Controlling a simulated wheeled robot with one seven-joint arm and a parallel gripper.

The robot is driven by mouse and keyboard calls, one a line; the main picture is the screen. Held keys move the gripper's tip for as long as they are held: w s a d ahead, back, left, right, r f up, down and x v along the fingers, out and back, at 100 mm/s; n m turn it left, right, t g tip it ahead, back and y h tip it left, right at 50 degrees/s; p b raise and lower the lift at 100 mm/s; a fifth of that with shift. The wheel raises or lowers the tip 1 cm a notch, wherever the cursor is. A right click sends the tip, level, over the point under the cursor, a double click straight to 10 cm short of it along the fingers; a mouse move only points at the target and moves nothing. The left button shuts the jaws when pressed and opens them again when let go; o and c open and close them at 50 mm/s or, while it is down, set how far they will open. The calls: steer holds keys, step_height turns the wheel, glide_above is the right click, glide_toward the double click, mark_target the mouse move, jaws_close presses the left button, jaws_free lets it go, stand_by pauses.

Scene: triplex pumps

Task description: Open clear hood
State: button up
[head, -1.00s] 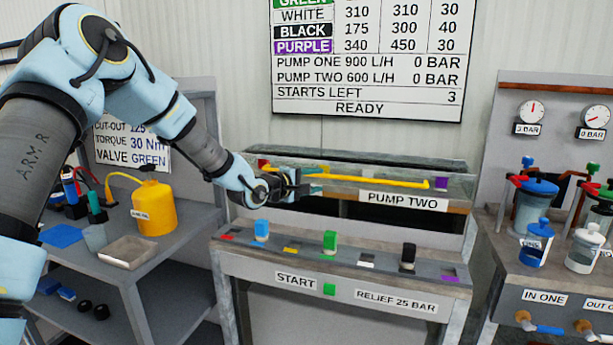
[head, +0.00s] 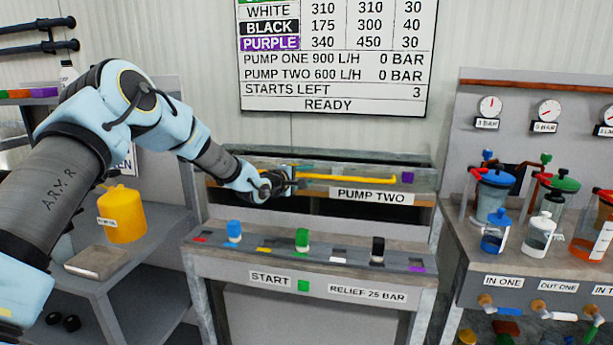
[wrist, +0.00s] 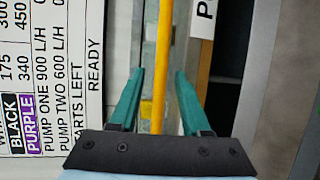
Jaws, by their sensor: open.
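The clear hood (head: 425,180) is a long see-through cover over the bench marked PUMP TWO, and it looks lowered. A yellow bar handle (head: 350,179) runs along its front. My gripper (head: 296,177) is at the left part of the bar. In the wrist view, the two green fingers (wrist: 159,76) are open, one on each side of the yellow bar (wrist: 163,40), with gaps on both sides. The bar's left end is hidden behind my gripper in the head view.
A purple block (head: 408,178) is at the bar's right end. A yellow can (head: 122,215) stands left; several jars and gauges are right.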

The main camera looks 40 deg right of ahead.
jaws_close()
stand_by(1.4)
